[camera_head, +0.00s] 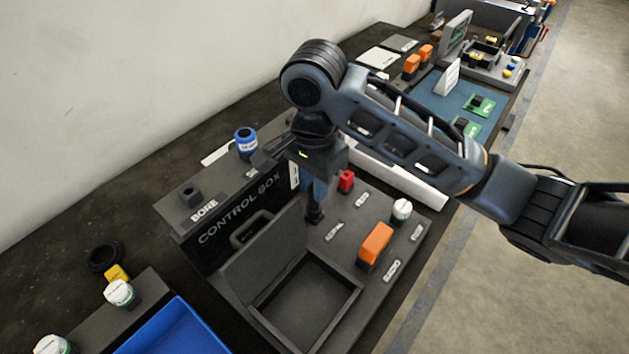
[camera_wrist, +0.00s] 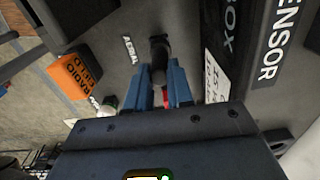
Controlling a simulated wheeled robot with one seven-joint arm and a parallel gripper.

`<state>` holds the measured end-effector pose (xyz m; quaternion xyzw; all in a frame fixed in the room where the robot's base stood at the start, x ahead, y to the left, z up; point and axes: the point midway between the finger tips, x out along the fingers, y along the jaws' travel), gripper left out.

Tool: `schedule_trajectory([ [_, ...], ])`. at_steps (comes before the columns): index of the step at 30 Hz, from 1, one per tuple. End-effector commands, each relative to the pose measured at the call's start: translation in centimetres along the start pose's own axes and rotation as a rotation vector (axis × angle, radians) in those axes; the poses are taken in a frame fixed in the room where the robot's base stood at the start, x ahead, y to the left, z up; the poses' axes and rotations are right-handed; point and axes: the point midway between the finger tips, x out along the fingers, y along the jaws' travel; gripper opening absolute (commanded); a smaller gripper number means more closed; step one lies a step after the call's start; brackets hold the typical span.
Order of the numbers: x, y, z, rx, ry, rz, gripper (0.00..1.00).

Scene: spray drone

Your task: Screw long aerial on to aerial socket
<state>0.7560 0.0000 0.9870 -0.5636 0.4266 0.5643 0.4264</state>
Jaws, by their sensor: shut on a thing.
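My gripper (camera_head: 316,190) points down over the control box panel. In the wrist view its two blue fingers (camera_wrist: 166,86) are shut on a dark cylindrical piece (camera_wrist: 159,50), which looks like the end of the long aerial. The rest of it is hidden by the fingers and my wrist. In the head view its dark lower end (camera_head: 315,214) stands roughly upright at the panel, beside the AERIAL label (camera_head: 335,231). The same label (camera_wrist: 130,50) shows in the wrist view. The aerial socket cannot be told apart from the dark piece, and I cannot tell how they meet.
The CONTROL BOX wall (camera_head: 238,207) rises at the left. Floor is clear at right.

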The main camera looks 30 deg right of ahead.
Motion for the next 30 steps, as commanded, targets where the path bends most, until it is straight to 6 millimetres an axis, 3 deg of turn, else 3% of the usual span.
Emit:
schedule_trajectory([
  [6,0.05,0.05,-0.06,0.195,0.001,0.003,0.0],
  [19,0.05,0.05,-0.04,0.264,0.001,0.003,0.0],
  [30,0.09,0.06,-0.03,0.673,0.001,0.003,0.0],
])
